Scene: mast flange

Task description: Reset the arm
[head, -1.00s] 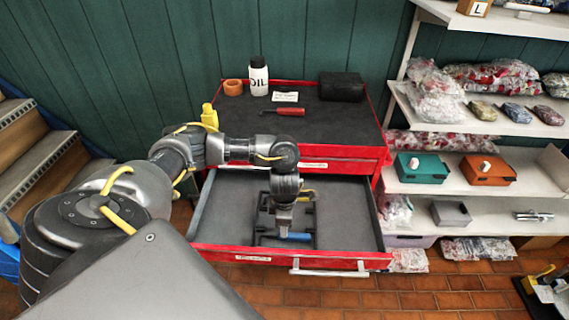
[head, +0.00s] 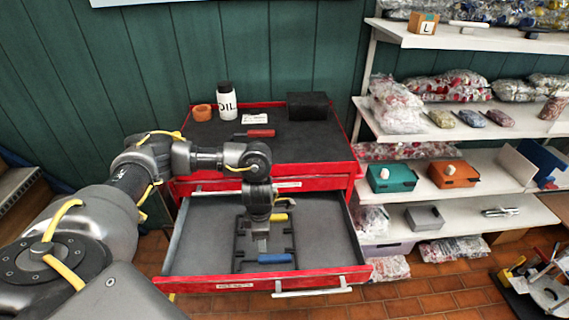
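My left arm comes in from the left and reaches over the open drawer (head: 195,262) of a red tool cabinet. My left gripper (head: 262,246) points down over a black tool holder (head: 240,262) in the drawer. The fingers look narrow from here, and I cannot tell whether they are open or shut. A tool with a blue handle (head: 276,258) lies at the holder's front, just in front of the fingertips. A yellow-handled tool (head: 280,217) lies at the holder's back, partly hidden behind my wrist. My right gripper is not in view.
On the cabinet top (head: 310,147) are an oil bottle (head: 227,101), an orange ring (head: 202,112), a red-handled screwdriver (head: 258,133) and a black box (head: 307,106). White shelves (head: 500,192) at the right hold bags, a green box (head: 391,177) and an orange box (head: 452,174).

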